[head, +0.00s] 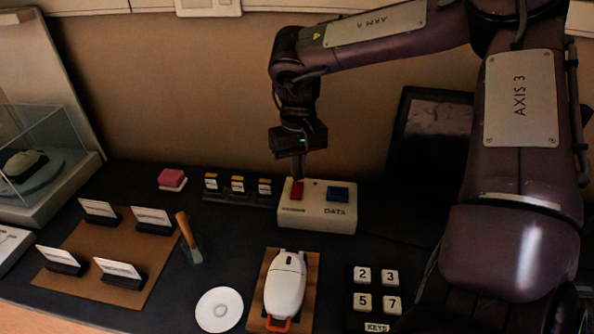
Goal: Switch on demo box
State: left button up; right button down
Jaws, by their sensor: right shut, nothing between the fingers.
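The demo box (316,221) is a cream box labelled DATA near the back of the dark table. My left gripper is not in view.
A white mouse (286,285) on a wooden board, a disc (219,309) and number keys (375,290) stand in front. A brush (189,237), card holders on a brown mat (75,240) and a pink block (171,178) lie left. A dark screen (437,130) stands behind right.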

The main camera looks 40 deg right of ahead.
aim_at(304, 189)
jog(key=shift+f+b, duration=0.7)
jog(key=shift+f, duration=0.05)
dwell(0.5)
jog(key=shift+s+d+f+b, duration=0.2)
jog(key=shift+s+f+b, duration=0.05)
jog(key=shift+f+b, duration=0.15)
jog(key=shift+f, duration=0.1)
jog(key=shift+s+d+f+b, duration=0.2)
jog(key=shift+s+f+b, duration=0.1)
jog(key=shift+f+b, duration=0.15)
jog(key=shift+r, duration=0.2)
jog(key=shift+w+r+p, duration=0.1)
jog(key=shift+r+p, duration=0.35)
jog(key=shift+r, duration=0.05)
jog(key=r, duration=0.1)
jog(key=r+p, duration=0.1)
jog(key=w+a+r, duration=0.1)
jog(key=shift+p, duration=0.4)
jog(key=shift+d+r+p, duration=0.1)
jog(key=shift+r+p, duration=0.85)
jog(key=shift+r, duration=0.7)
